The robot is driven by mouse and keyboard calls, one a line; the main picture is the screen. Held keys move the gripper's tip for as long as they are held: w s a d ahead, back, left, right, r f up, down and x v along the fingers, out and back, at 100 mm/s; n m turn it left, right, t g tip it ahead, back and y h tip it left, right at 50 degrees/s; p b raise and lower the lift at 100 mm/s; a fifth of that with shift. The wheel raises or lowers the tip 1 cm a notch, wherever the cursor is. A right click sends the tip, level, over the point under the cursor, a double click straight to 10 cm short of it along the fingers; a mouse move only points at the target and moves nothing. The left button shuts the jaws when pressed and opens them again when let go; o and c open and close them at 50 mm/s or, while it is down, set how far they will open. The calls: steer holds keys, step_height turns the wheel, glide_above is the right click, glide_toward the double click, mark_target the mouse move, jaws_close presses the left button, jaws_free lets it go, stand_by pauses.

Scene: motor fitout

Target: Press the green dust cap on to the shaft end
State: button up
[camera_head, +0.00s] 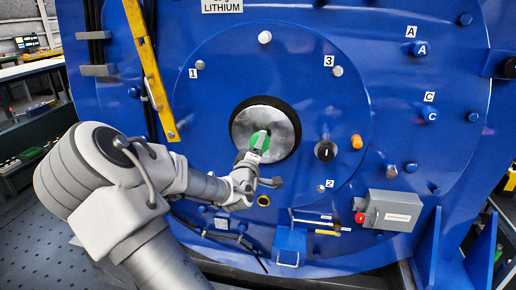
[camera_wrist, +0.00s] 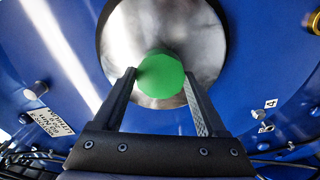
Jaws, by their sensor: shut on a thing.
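The green dust cap (camera_wrist: 160,80) is a round green disc between the two fingertips of my gripper (camera_wrist: 162,88) in the wrist view. The head view shows the cap (camera_head: 260,140) in front of the shaft end, partly covered by my gripper (camera_head: 256,150). My gripper is shut on the cap. The shaft end (camera_wrist: 190,35) is a round, shiny metal face inside a dark ring; in the head view the shaft end (camera_head: 284,122) sits in the middle of the blue motor. The cap overlaps the lower part of this face. I cannot tell whether the cap touches it.
The blue motor housing (camera_head: 420,60) fills most of the head view. A black knob (camera_head: 326,151), an orange plug (camera_head: 357,142) and a grey box with a red button (camera_head: 391,211) stick out right of the shaft. A yellow bar (camera_head: 150,70) stands at the upper left.

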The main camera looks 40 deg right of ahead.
steer(key=shift+x, duration=1.15)
steer(key=o, duration=1.2)
steer(key=shift+o, duration=0.2)
steer(key=shift+a, duration=0.1)
steer(key=p+v, duration=0.8)
steer(key=v, duration=0.9)
steer(key=shift+s+p, duration=0.15)
steer(key=shift+p, duration=0.15)
steer(key=shift+f, duration=0.15)
